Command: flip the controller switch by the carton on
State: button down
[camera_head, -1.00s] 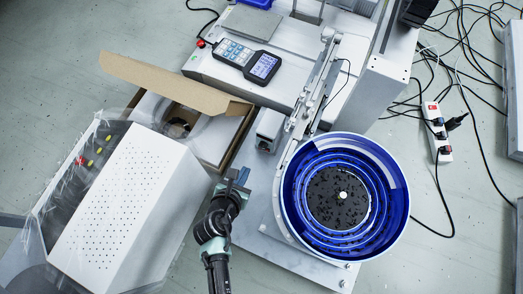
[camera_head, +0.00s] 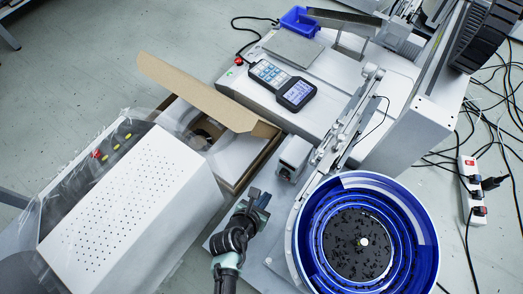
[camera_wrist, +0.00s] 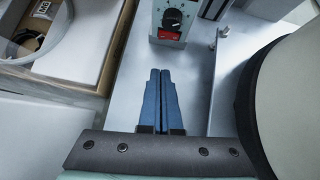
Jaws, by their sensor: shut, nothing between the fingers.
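The controller (camera_head: 293,158) is a small grey box beside the open cardboard carton (camera_head: 195,88). In the wrist view the controller (camera_wrist: 158,22) shows a black dial (camera_wrist: 172,19) and, below it, a red switch (camera_wrist: 168,34) on the face turned to me. Whether the switch is on or off cannot be read. My gripper (camera_head: 262,196) is just in front of the controller, on its near side. In the wrist view my gripper (camera_wrist: 160,72) has its blue fingers shut, empty, pointing at the controller with a gap before the switch. The carton (camera_wrist: 110,45) is to the left.
A blue bowl feeder (camera_head: 425,225) stands close on the right. A white perforated machine (camera_head: 125,200) in plastic is at the left. A handheld pendant (camera_head: 283,85) lies on the bench behind. A power strip (camera_head: 472,190) and cables lie on the floor at right.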

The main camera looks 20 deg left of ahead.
jog(key=b+x, duration=0.3)
jog(key=x, duration=0.2)
jog(key=shift+s+f, duration=0.15)
jog(key=w+b, duration=0.2)
jog(key=w, duration=0.1)
jog(key=shift+w+d, duration=0.1)
jog(key=shift+d, duration=0.05)
jog(key=shift+w+r+b, duration=0.2)
jog(key=shift+w+b, duration=0.2)
jog(key=shift+w, duration=0.1)
jog(key=shift+r, duration=0.1)
